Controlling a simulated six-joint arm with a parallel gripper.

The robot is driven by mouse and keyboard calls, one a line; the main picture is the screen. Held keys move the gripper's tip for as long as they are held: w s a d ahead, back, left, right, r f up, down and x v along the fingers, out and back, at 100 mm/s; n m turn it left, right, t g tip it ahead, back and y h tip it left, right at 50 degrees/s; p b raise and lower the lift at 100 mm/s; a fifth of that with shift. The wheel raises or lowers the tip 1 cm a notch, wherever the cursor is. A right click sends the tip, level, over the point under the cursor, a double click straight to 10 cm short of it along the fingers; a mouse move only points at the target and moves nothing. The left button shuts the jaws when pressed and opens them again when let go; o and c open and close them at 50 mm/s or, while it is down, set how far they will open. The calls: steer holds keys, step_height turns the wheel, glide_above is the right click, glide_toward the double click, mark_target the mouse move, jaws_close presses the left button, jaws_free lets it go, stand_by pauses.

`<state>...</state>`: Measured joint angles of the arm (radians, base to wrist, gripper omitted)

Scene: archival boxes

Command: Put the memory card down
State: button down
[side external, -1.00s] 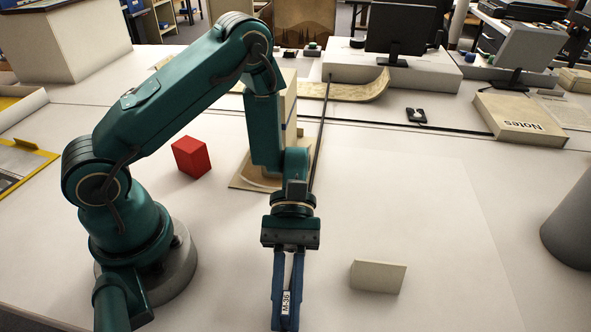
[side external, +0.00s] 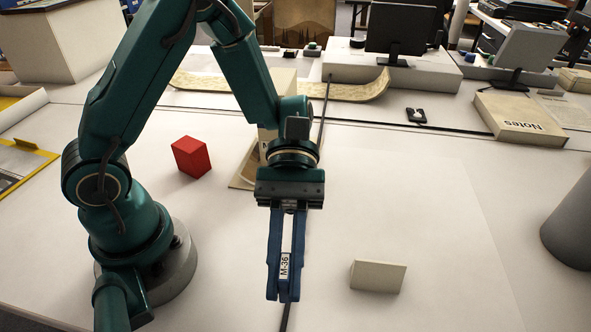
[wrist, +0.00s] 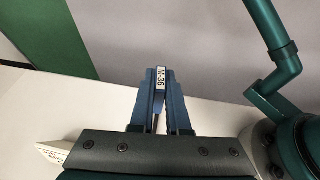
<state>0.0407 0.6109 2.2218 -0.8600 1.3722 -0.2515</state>
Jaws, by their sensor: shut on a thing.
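The memory card (side external: 284,267) is a small piece with a white label reading M-36. It sits between the blue fingers of my gripper (side external: 283,288), which is shut on it and points downward above the table. In the wrist view the card (wrist: 161,77) shows between the fingertips of my gripper (wrist: 161,86), its label facing the camera. The fingers hide most of the card. The tips look raised clear of the table, though the exact height is hard to judge.
A pale block (side external: 378,277) stands right of my gripper. A red block (side external: 191,157) is at the left. A dark cable (side external: 286,317) runs across the table below my gripper. A grey cylinder (side external: 570,222) and a Notes box (side external: 520,118) are at the right. The right-centre table is clear.

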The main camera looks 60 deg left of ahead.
steer(key=shift+w+r, duration=0.15)
steer(key=shift+r, duration=0.1)
steer(key=w+d+n+t+h, duration=0.1)
steer(key=w+n+t+h, duration=0.1)
steer(key=w+n+t, duration=0.3)
step_height(320, 180, up, 8)
steer(key=n+t+y, duration=0.3)
steer(key=n+t, duration=0.9)
steer(key=t, duration=0.1)
glide_above(361, 203)
step_height(361, 203, down, 17)
steer(key=shift+f, duration=0.1)
steer(key=c, duration=0.9)
jaws_free()
steer(key=shift+f, duration=0.1)
